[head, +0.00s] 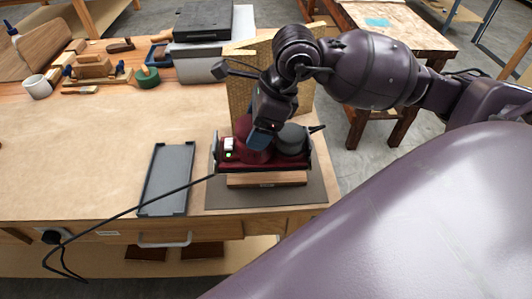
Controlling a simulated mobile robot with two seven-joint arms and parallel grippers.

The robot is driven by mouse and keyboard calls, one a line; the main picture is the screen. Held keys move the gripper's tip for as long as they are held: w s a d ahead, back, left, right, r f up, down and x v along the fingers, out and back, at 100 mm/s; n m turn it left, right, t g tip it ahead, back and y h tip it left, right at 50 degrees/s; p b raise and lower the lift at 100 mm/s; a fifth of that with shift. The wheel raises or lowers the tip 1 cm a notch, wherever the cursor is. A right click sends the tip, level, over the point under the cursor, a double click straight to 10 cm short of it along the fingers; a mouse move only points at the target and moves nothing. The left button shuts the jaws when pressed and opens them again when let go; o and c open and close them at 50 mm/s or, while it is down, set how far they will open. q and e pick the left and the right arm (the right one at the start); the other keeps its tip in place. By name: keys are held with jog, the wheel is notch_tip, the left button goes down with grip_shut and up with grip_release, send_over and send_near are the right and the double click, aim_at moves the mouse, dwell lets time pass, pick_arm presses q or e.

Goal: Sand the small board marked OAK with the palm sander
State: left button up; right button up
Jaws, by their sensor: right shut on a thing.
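The palm sander (240,160) is dark red, with a green light at its left and a black round part at its right. My right gripper (261,135) comes down on it from above and is shut on its upper body. A small light-brown wooden board (267,180) lies directly under the sander, and the sander seems to rest on it. Only the board's front edge shows; its top is hidden. A small dark mark on that edge is too small to read. The board lies on a dark grey mat (222,198). My left gripper is not in view.
A shallow grey tray (166,180) lies left of the mat. The sander's black cord (130,208) crosses the bench front to a socket (51,237). A mug (38,86), green tape (147,76) and wooden tools stand at the back left. The bench's left middle is clear.

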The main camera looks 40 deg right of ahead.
jog(key=s+a, duration=0.3)
jog(key=s, duration=0.2)
jog(key=shift+s+a, duration=0.15)
jog(key=shift+s, duration=0.05)
dwell(0.4)
jog(key=shift+r, duration=0.1)
dwell(0.7)
